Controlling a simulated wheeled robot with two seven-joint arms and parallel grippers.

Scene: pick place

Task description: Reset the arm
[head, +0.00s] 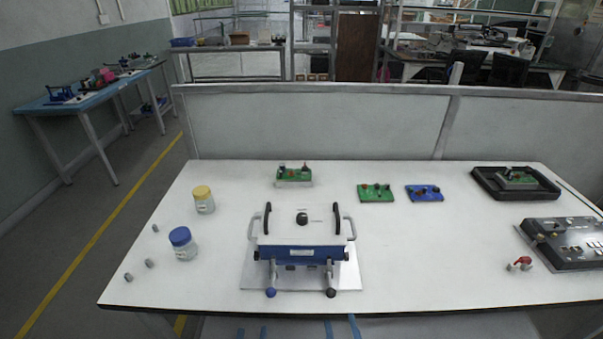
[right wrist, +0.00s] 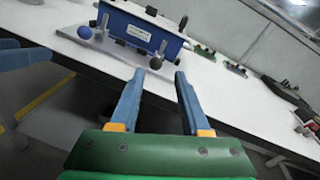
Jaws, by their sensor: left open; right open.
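My right gripper (head: 342,327) shows there too, as two spread blue fingertips. In the right wrist view, the right gripper (right wrist: 158,78) has its blue fingers apart with nothing between them. Both grippers are in front of the table's near edge. The blue and white device (head: 302,240) stands on a plate at the table's front middle, beyond the grippers. It also shows in the right wrist view (right wrist: 140,28). The rest of both arms is hidden in the head view.
The white table (head: 420,260) holds a yellow-lidded jar (head: 204,200), a blue-lidded jar (head: 183,244), green boards (head: 376,193), a blue board (head: 424,193), a black tray (head: 484,182) and a dark panel box (head: 570,243). A low partition (head: 320,122) stands behind.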

